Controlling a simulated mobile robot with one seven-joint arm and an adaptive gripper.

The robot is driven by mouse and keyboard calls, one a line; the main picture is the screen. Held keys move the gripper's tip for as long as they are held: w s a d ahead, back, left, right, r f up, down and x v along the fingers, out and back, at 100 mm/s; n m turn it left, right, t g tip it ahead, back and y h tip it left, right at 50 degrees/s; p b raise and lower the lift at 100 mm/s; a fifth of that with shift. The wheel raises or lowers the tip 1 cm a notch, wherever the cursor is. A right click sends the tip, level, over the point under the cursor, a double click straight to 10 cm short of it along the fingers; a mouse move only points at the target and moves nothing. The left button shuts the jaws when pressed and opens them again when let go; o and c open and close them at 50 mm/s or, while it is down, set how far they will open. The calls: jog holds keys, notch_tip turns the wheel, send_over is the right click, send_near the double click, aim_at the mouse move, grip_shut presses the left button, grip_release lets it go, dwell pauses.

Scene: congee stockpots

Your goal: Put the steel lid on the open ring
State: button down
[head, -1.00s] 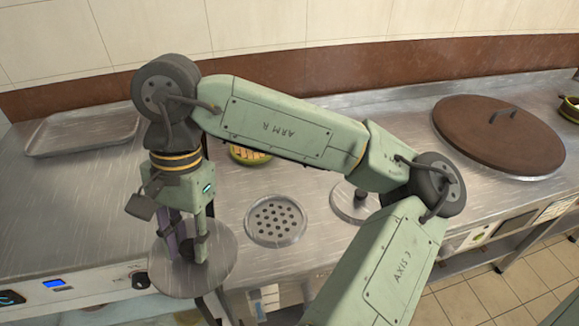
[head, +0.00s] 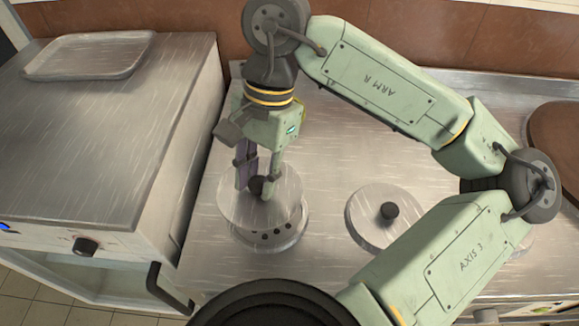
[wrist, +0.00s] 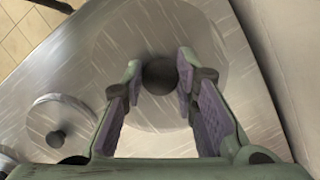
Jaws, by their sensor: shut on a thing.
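The steel lid (head: 235,207) is a flat round disc with a dark knob (wrist: 160,76). My gripper (head: 257,188) is shut on the knob, with one finger on each side of it in the wrist view. The lid is over the open ring (head: 268,245), a round steel fitting with a perforated plate. It covers the back of the ring; the front rim and several holes show below the lid in the head view. The lid looks set toward the back left of the ring. I cannot tell how large the gap between them is. The wrist view shows no ring.
Another round lid with a dark knob (head: 365,212) lies on the bench to the right; it also shows in the wrist view (wrist: 45,112). A large brown lid (head: 562,145) is at the far right. A raised steel counter (head: 100,135) with a tray (head: 90,55) stands at the left.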

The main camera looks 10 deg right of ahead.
jog(key=shift+w+d+f, duration=0.35)
jog(key=shift+d+f, duration=0.15)
jog(key=shift+d, duration=0.05)
jog(key=shift+f+b, duration=1.65)
jog(key=shift+f, duration=1.15)
jog(key=shift+s+a+b, duration=0.15)
jog(key=shift+b, duration=0.7)
jog(key=shift+f+b, duration=0.6)
jog(key=shift+b, duration=0.1)
jog(key=c, duration=1.6)
grip_release()
jog(key=shift+o, duration=0.2)
jog(key=shift+p+v, duration=2.65)
jog(key=shift+v, duration=2.9)
jog(key=shift+s, duration=0.1)
